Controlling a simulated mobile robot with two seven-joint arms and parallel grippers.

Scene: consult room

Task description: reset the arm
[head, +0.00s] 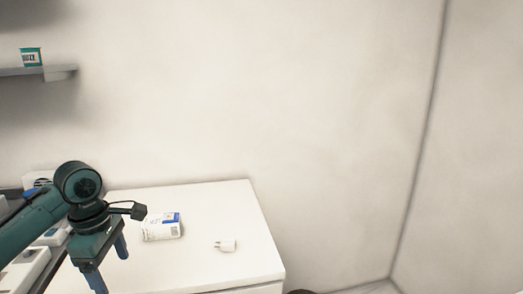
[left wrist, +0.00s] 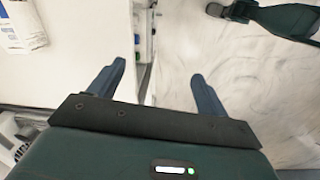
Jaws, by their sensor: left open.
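My left arm comes in from the left in the head view. Its gripper (head: 110,266) points down, with the two blue fingers apart, and sits in front of the left part of a white cabinet top (head: 215,205). In the left wrist view the gripper (left wrist: 158,76) has its fingers spread with nothing between them. My right gripper does not show in either view.
White trays (head: 20,275) stand at the left. A grey wall shelf (head: 55,71) holds a small teal box (head: 31,57). Bare floor shows beside the cabinet.

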